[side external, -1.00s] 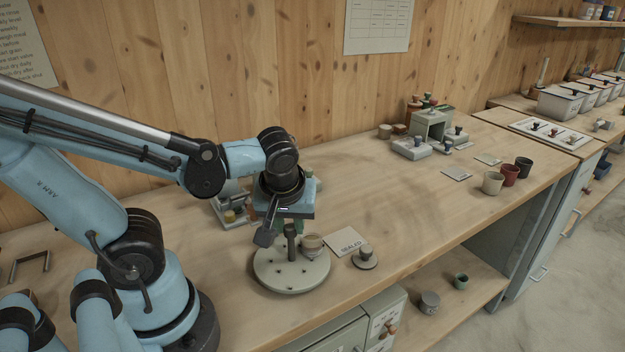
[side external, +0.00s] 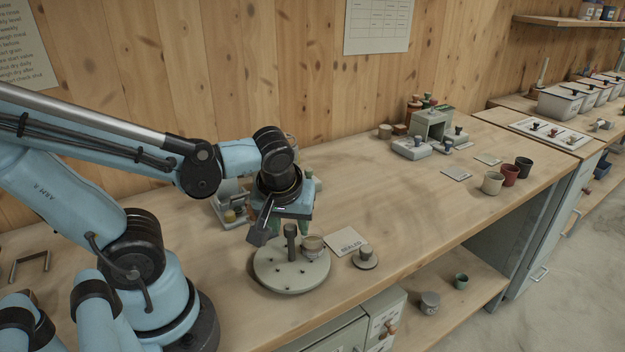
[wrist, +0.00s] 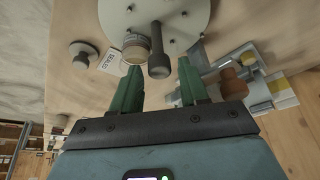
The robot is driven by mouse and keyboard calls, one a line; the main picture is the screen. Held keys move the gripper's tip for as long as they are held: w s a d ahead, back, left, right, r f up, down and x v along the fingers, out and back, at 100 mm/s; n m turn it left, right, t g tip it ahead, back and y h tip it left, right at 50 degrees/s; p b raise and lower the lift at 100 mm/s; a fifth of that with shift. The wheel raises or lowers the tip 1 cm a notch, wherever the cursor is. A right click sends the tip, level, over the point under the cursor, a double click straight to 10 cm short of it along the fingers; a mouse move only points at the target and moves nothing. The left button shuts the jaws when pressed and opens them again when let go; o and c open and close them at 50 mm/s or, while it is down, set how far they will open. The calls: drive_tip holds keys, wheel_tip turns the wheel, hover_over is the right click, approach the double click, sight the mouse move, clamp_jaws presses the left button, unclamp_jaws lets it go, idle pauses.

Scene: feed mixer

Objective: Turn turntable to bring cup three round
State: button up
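The turntable (side external: 285,278) is a pale round disc on the bench in front of my gripper. A dark upright post (side external: 291,243) stands on it. One pale cup (side external: 312,247) sits on the disc beside the post; the cup also shows in the wrist view (wrist: 136,50). No cup number is readable. My gripper (wrist: 158,68) has two green fingers spread apart with nothing between their pads. In the wrist view the post (wrist: 158,52) lies between the fingertips' lines, apart from both. In the side view the fingers are partly hidden behind the wrist and post.
A card marked SEALED (side external: 347,241) and a knobbed round lid (side external: 365,260) lie right of the turntable. A small grey device (side external: 228,205) stands behind it. Three cups (side external: 509,175) stand far right. The bench between is mostly clear.

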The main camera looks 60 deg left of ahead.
drive_tip(key=shift+o, duration=0.4)
drive_tip(key=n, duration=0.2)
drive_tip(key=shift+n+g+y, duration=0.4)
drive_tip(key=n+g, duration=0.1)
drive_tip(key=n, duration=0.1)
drive_tip(key=n+g, duration=0.1)
drive_tip(key=n, duration=0.2)
drive_tip(key=shift+w, duration=0.15)
drive_tip(key=s+d+r+m, duration=0.1)
drive_tip(key=d+r, duration=0.3)
drive_tip(key=r, duration=0.7)
drive_tip(key=shift+d+r+m+t, duration=0.15)
drive_tip(key=shift+d+m+t, duration=0.05)
drive_tip(key=shift+m+t, duration=0.1)
